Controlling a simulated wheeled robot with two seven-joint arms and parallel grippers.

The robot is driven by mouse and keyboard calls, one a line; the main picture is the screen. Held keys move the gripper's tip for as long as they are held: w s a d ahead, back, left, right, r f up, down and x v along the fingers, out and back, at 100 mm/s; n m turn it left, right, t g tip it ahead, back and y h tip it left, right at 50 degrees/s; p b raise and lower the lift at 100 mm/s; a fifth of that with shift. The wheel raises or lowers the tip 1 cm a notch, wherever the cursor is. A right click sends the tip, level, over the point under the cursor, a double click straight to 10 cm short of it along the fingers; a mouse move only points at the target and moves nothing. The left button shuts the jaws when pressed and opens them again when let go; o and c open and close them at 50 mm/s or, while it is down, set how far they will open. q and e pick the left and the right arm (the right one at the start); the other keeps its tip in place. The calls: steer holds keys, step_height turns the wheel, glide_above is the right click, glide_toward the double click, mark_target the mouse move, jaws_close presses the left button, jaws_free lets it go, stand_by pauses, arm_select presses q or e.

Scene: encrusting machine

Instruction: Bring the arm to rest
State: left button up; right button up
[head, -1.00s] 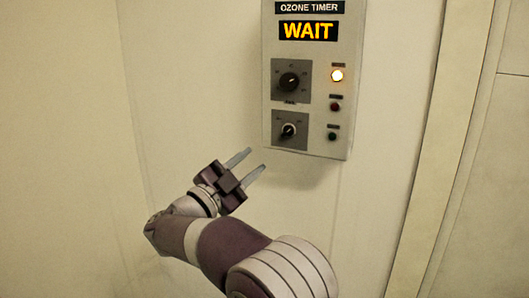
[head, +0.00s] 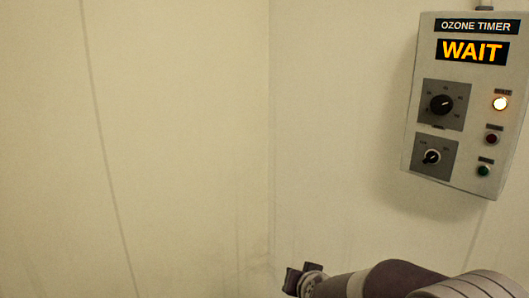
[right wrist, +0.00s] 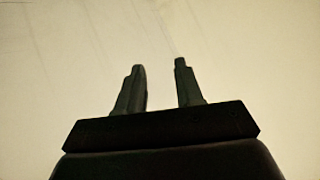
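My right gripper (head: 303,274) is low in the head view, at the end of my arm coming in from the lower right. My left gripper is not in view.
The box hangs on the pale wall (head: 335,110) and shows a lit WAIT sign (head: 472,51), a glowing lamp (head: 500,103), an upper knob (head: 441,104), a lower knob (head: 432,157), and red (head: 492,138) and green (head: 484,170) buttons. The wall left of it is bare.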

steer(key=s+d+f+n+g, duration=0.1)
steer(key=s+d+f+g, duration=0.2)
steer(key=s, duration=0.5)
steer(key=s+d+f+n+g+h, duration=0.1)
steer(key=s+d+f+g, duration=0.25)
steer(key=s, duration=0.45)
steer(key=s+d+f+n+g, duration=0.1)
steer(key=s+d+f+g, duration=0.15)
steer(key=s, duration=0.55)
step_height(320, 180, up, 19)
steer(key=p, duration=1.9)
steer(key=shift+w+d+r+p, duration=0.15)
steer(key=shift+d+p, duration=0.15)
steer(key=shift+p, duration=0.1)
